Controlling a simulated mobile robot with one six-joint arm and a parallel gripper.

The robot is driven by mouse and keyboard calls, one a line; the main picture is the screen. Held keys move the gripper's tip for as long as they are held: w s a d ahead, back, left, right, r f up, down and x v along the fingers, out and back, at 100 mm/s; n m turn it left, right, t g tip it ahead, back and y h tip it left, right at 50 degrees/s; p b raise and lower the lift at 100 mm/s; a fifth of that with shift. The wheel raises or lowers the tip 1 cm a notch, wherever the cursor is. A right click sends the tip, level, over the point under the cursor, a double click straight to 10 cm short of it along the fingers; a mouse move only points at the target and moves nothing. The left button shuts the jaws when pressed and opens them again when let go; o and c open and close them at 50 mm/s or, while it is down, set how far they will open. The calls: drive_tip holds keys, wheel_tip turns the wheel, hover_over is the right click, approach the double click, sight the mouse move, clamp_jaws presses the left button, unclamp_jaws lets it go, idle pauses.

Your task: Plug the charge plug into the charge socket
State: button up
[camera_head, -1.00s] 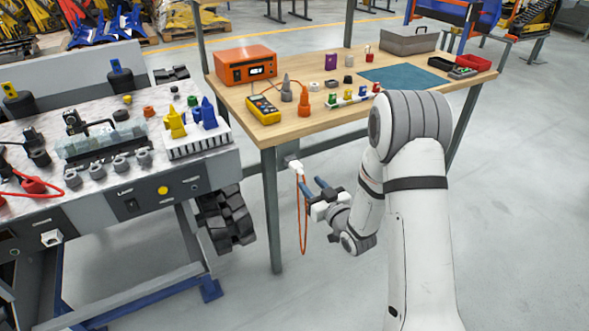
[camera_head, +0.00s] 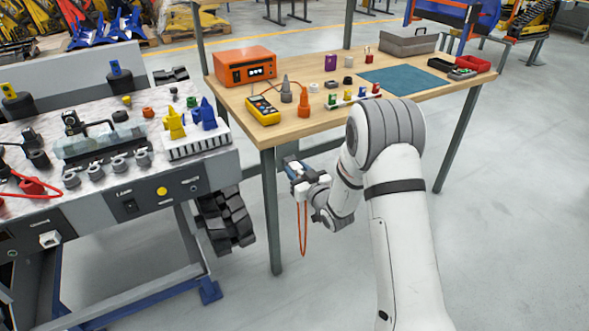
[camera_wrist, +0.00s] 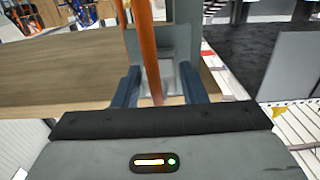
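The white charge plug, with an orange cable (camera_head: 303,232) hanging from it, is at the front left corner of the wooden table, mostly hidden by my gripper in the head view. My gripper (camera_head: 296,172) has its dark blue fingers around the plug's place. In the wrist view the fingers (camera_wrist: 160,86) stand apart on both sides of a pale block, which looks like the plug (camera_wrist: 168,76); the orange cable crosses in front. Contact is not clear. A white square socket (camera_head: 50,239), likely the charge socket, is on the front of the grey carrier at left.
The wooden table (camera_head: 330,117) bears an orange box (camera_head: 244,66), a yellow meter (camera_head: 263,110) and small parts. Its dark leg (camera_head: 271,215) stands close to my gripper. The tracked carrier (camera_head: 150,198) stands at left, with open floor in front.

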drive_tip(key=shift+c, duration=0.4)
drive_tip(key=c, duration=0.7)
drive_tip(key=shift+s+d, duration=0.1)
drive_tip(key=shift+b+v, duration=0.4)
drive_tip(key=shift+v, duration=0.8)
drive_tip(key=shift+b+v, duration=0.8)
drive_tip(key=shift+v, duration=0.95)
